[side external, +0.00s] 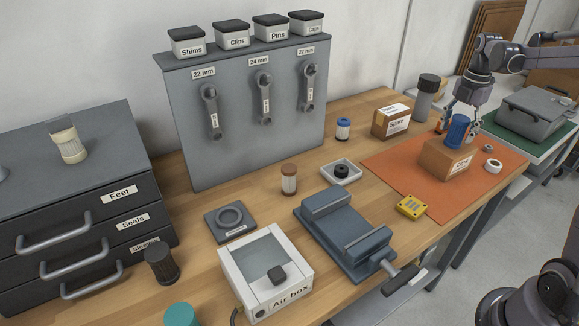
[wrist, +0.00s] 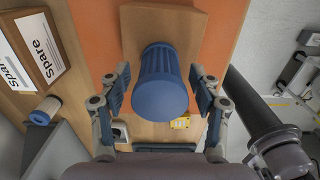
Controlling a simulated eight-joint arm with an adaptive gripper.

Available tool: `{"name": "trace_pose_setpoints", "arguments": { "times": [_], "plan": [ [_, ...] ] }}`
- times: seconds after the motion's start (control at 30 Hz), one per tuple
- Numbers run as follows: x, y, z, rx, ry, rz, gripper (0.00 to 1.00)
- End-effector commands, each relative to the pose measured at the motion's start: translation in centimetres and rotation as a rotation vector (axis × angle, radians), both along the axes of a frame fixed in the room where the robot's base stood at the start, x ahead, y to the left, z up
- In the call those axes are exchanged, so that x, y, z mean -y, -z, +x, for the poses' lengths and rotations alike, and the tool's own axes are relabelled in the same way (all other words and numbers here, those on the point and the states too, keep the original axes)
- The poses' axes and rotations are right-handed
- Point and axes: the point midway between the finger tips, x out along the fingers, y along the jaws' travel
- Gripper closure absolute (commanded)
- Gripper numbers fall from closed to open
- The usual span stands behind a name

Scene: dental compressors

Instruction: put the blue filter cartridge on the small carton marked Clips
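The blue filter cartridge (side external: 458,131) is a ribbed cylinder. It stands upright, seemingly resting on top of the small brown carton (side external: 433,161). The carton's white label faces front, but its word is too small to read surely. In the wrist view the cartridge (wrist: 160,88) is seen from above, with the carton (wrist: 165,22) beneath and beyond it. My gripper (side external: 463,122) is around the cartridge from above, one finger on each side. In the wrist view a narrow gap shows between each finger of my gripper (wrist: 160,76) and the cartridge, so it is open.
The carton stands on an orange mat (side external: 395,164), with a white ring (side external: 493,166) and a yellow block (side external: 411,207) nearby. A larger carton marked Spare (side external: 389,121) and a grey canister (side external: 426,98) stand behind. A smaller blue-and-white filter (side external: 343,129) is farther left.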

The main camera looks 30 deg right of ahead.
Motion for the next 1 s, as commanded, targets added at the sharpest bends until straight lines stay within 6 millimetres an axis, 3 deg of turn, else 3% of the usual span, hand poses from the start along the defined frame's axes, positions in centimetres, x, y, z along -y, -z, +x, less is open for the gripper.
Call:
{"name": "trace_pose_setpoints", "arguments": {
  "times": [0.27, 0.7, 1.0],
  "plan": [
    [0.0, -1.0, 0.0, 0.0, 0.0, 0.0, 0.36],
    [0.0, -8.4, 0.0, 0.0, 0.0, 0.0, 0.36],
    [0.0, -11.8, 0.0, 0.0, 0.0, 0.0, 0.36]
  ]
}}
